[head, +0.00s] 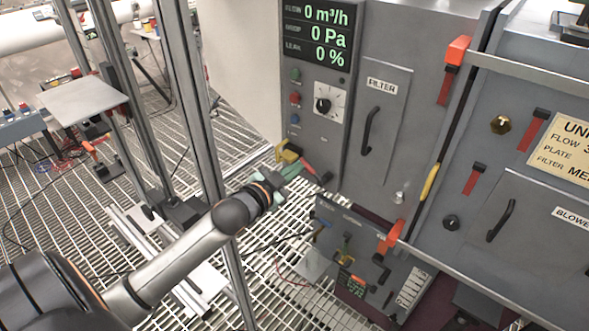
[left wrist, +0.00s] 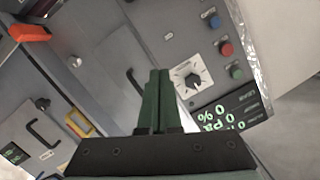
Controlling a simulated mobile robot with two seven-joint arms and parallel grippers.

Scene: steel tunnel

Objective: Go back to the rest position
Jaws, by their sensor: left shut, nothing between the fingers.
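My left arm reaches in from the left in the head view. Its gripper (head: 308,170) is in front of the lower part of the grey filter cabinet (head: 345,150). In the left wrist view its two green fingers (left wrist: 158,100) are pressed together with nothing between them. I cannot tell from the head view how far the fingertips are from the cabinet face. My right gripper does not show in either view.
The cabinet carries a lit display (head: 318,35), a dial knob (head: 323,105), a filter door handle (head: 370,131) and orange-red latches (head: 457,50). A lower control box (head: 350,250) juts out. Metal posts (head: 198,100) stand by my arm over a grating floor (head: 265,225).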

